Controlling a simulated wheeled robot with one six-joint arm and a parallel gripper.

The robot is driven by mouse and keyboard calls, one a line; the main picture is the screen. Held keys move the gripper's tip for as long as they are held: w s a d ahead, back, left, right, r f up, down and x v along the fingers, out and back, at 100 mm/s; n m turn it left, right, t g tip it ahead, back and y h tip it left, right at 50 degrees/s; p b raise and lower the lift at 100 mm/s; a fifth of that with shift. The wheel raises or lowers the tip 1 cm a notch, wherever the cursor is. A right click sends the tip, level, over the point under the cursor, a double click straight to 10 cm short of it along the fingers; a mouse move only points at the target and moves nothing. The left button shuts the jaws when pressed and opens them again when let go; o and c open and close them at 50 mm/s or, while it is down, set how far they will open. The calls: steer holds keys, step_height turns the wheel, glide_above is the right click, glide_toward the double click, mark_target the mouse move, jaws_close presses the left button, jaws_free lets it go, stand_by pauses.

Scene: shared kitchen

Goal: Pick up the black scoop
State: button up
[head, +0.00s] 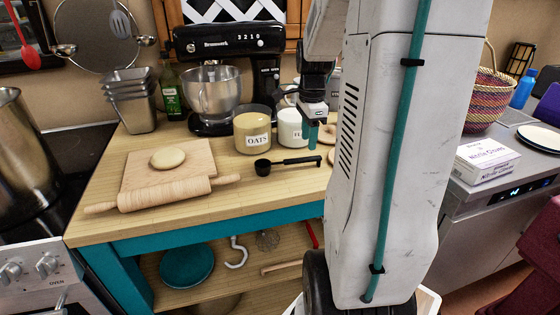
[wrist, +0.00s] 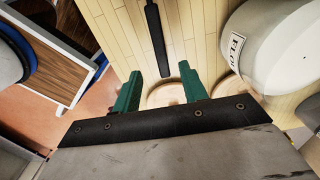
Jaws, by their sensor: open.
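The black scoop (head: 290,162) lies flat on the wooden worktop (head: 225,215), in front of the canisters. Its round bowl is at the left and its handle points right. In the wrist view, the scoop's handle (wrist: 155,40) runs down from the top edge and ends near the line between my fingertips; its bowl is out of frame. My gripper (head: 312,135) points down above the handle's right end. In the wrist view, my gripper's teal fingers (wrist: 161,80) are apart with nothing held between them.
The oats canister (head: 252,132) and flour canister (head: 290,128) stand close behind the scoop; flour also shows in the wrist view (wrist: 275,50). A rolling pin (head: 165,194) and dough on a board (head: 198,152) lie left. A mixer (head: 212,92) stands behind. Pale rounds (wrist: 166,94) lie near the handle's end.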

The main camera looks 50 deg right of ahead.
mark_target(308, 158)
step_height(308, 158, down, 8)
steer(key=shift+d+r, duration=0.1)
steer(key=shift+d, duration=0.05)
jaws_close()
stand_by(0.3)
